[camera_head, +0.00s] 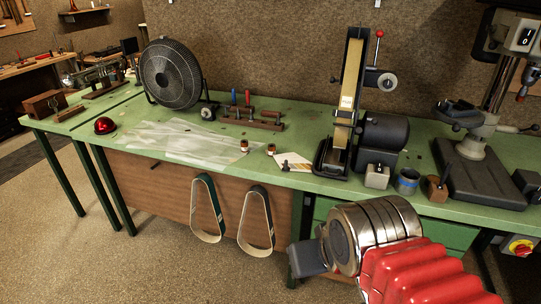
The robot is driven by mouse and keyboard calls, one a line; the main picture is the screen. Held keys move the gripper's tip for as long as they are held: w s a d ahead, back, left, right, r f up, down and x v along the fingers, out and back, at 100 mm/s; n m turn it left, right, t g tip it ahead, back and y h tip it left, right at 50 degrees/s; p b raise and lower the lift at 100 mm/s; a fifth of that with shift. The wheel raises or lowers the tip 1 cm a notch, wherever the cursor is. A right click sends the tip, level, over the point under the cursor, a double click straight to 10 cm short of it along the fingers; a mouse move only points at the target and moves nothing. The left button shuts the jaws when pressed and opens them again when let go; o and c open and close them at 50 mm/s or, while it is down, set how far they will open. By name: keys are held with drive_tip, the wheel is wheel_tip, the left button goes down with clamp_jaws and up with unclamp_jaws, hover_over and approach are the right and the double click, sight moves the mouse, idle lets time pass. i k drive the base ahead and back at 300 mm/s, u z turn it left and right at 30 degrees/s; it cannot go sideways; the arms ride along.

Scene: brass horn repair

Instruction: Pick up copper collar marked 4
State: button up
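Two small copper-coloured collars stand on the green bench near its front edge. The left collar (244,146) is at the edge of a clear plastic sheet, and the right collar (271,149) is just beside it, left of a paper. Any number on them is too small to read. My arm, with a red bellows and a metal wrist, reaches in from the lower right. My gripper (307,258) shows as a dark block at the wrist's left, in front of the bench and well apart from the collars. Its fingers cannot be made out.
A belt grinder (346,110) stands right of the collars, with a drill press (475,150) farther right. A fan (170,74), a red dome (105,125) and a tool rack (252,121) stand to the left and behind. Two sanding belts (257,220) hang below the front edge.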

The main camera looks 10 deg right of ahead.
sight(272, 147)
drive_tip(key=k, duration=1.35)
drive_tip(key=u, duration=0.35)
drive_tip(key=i, duration=0.65)
drive_tip(key=u, duration=0.6)
drive_tip(key=i, duration=2.35)
drive_tip(key=z, duration=0.65)
